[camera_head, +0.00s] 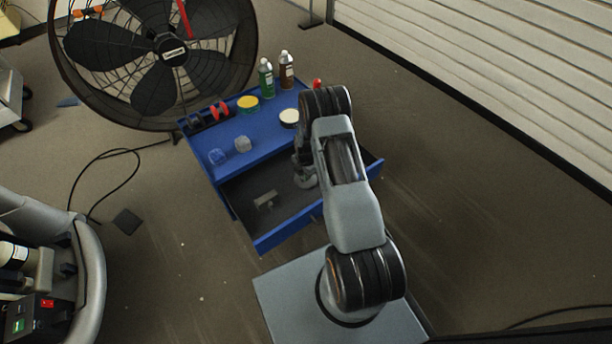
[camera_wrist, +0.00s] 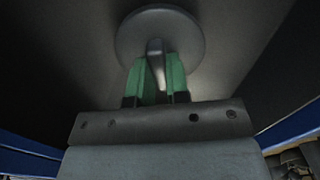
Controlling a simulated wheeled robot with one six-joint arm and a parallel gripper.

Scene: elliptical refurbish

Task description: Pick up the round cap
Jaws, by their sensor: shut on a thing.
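The round cap (camera_wrist: 187,40) is a grey disc with a raised tab at its middle. In the wrist view my gripper (camera_wrist: 157,62) has its green fingers closed on that tab. In the head view the cap (camera_head: 306,182) shows partly below my arm, over the open drawer (camera_head: 285,232) of the blue cabinet. My wrist hides part of it. I cannot tell whether it touches the drawer floor.
A small light block (camera_head: 265,200) lies in the drawer. The blue cabinet top (camera_head: 262,135) bears a green bottle (camera_head: 266,78), a brown bottle (camera_head: 286,70), a yellow-topped tin (camera_head: 247,103) and a white-topped tin (camera_head: 289,118). A large fan (camera_head: 165,50) stands behind.

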